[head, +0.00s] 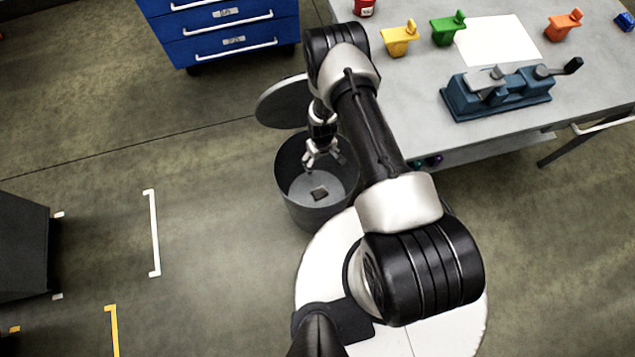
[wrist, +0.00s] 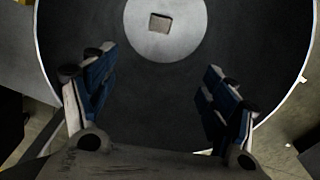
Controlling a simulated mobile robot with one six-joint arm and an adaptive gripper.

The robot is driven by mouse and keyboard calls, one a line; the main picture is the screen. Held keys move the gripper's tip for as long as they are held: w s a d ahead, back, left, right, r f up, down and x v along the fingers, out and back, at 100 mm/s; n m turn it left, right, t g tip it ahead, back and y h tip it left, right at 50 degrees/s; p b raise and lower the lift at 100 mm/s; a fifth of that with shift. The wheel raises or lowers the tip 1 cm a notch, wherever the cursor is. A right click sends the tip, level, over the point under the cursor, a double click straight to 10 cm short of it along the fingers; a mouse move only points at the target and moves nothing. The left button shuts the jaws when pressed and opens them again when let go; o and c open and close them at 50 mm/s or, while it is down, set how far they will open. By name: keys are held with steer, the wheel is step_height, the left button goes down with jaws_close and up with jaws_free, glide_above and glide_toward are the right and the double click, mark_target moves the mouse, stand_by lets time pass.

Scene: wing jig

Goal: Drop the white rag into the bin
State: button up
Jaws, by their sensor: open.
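The bin (head: 312,220) is a dark grey round bin on the floor beside the workbench, with its top open. My gripper (head: 322,165) is open and empty at the bin's mouth, pointing down into it. A small square piece (head: 319,193) lies flat on the bin's floor, apart from my fingers. In the wrist view it is a brownish-grey square (wrist: 160,23) on the pale bottom, beyond the two open fingers. I cannot tell from its colour whether it is the white rag. No other rag shows.
A round grey lid (head: 281,103) stands out at the bin's back left. The workbench (head: 410,125) at right carries a blue vise (head: 495,92), several coloured holders and a white sheet (head: 497,40). A blue drawer cabinet (head: 225,30) stands behind.

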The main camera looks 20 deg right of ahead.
steer(key=shift+r, duration=0.1)
step_height(320, 180, up, 12)
stand_by(0.6)
stand_by(0.4)
